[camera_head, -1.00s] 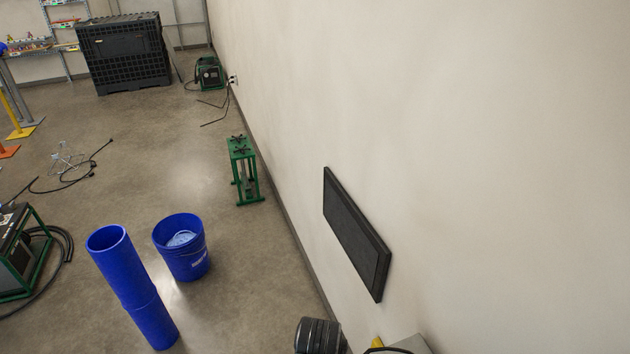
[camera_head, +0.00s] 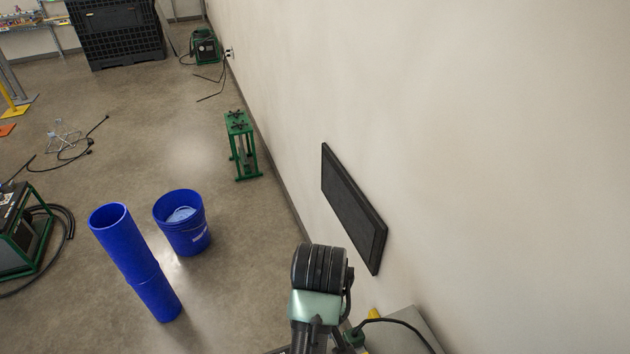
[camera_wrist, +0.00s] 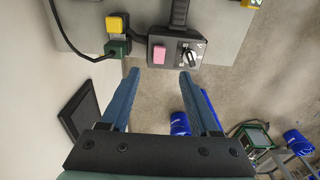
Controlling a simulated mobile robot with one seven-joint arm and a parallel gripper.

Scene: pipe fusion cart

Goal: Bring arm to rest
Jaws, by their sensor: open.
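My gripper (camera_wrist: 160,88) shows in the wrist view with its two blue fingers apart and nothing between them. Beyond the fingertips is a black control box (camera_wrist: 177,52) with a pink button and a dial, on a grey surface (camera_wrist: 225,30). I cannot tell whether the fingertips touch the box. A yellow-topped green plug (camera_wrist: 117,30) with a black cord is left of the box. In the head view, part of my arm rises at the bottom centre; my fingers are hidden there.
A black wall panel (camera_head: 352,210) is close to the arm. A blue pipe (camera_head: 135,262) and a blue bucket (camera_head: 182,224) stand on the floor at left. A green stand (camera_head: 241,145) is by the wall. A green-framed machine (camera_head: 20,230) is at far left. Floor between them is clear.

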